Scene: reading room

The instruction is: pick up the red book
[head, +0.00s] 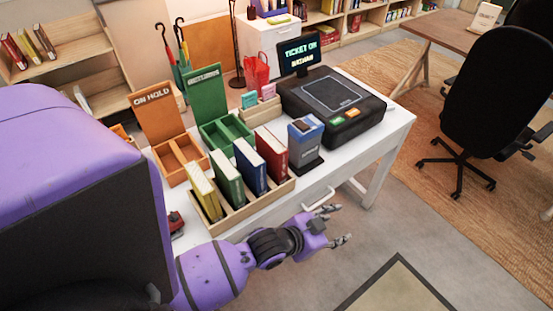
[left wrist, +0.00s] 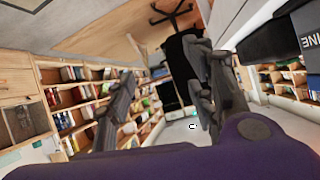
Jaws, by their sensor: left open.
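The red book (head: 271,154) stands upright in a light wooden rack (head: 240,210) on the white table, at the right end of a row. A blue book (head: 250,166), a green book (head: 226,177) and a yellow book (head: 204,192) stand to its left. My left gripper (head: 340,223) is open and empty, in front of the table's near edge, to the lower right of the red book and apart from it. In the left wrist view its two fingers (left wrist: 165,95) are spread, with nothing between them. The red book is not visible there. My right gripper is not in view.
A blue-grey box (head: 306,143) on a dark base stands just right of the red book. Behind are a black ticket machine (head: 335,105), a green tray (head: 226,130) and an orange "on hold" tray (head: 180,158). A black chair (head: 490,95) stands right. Floor before the table is mostly clear.

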